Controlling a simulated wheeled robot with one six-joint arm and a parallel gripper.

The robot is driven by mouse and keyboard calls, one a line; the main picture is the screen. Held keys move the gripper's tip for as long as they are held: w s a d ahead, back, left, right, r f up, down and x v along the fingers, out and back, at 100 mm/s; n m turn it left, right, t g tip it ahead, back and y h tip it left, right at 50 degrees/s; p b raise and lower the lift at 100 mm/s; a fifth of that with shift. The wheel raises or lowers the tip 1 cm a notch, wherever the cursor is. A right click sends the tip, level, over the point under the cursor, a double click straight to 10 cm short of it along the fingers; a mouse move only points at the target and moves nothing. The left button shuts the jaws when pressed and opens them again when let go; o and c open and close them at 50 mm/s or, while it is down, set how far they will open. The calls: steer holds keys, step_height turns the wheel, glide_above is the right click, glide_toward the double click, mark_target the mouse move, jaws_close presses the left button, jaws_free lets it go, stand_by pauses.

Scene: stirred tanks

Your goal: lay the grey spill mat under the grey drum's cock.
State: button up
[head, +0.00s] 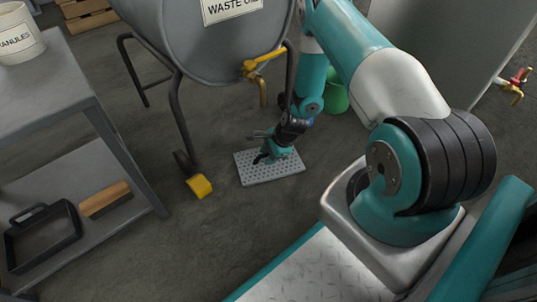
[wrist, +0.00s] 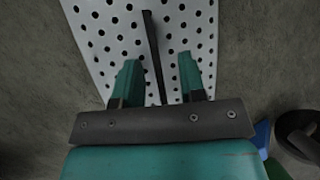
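The grey spill mat (head: 290,174), a flat plate with dark holes, lies on the floor below and in front of the grey drum (head: 190,35). The drum's yellow cock (head: 262,62) hangs above and behind it in the head view; I cannot tell whether the mat is exactly under the spout. My gripper (head: 266,156) is low over the mat. In the wrist view my gripper (wrist: 160,75) has its teal fingers apart, with a thin dark bar (wrist: 151,45) between them and a gap on both sides. The mat (wrist: 100,30) fills the space beyond the fingers.
A yellow block (head: 199,186) is by the drum stand's leg, left of the mat. A grey shelf cart (head: 130,165) stands at the left with a black pan (head: 42,235) and a brush (head: 105,198). A green container (head: 335,95) stands behind my arm. Floor in front of the mat is clear.

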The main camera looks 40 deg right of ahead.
steer(key=p+v, duration=0.7)
steer(key=v, duration=0.5)
steer(key=shift+r, duration=0.1)
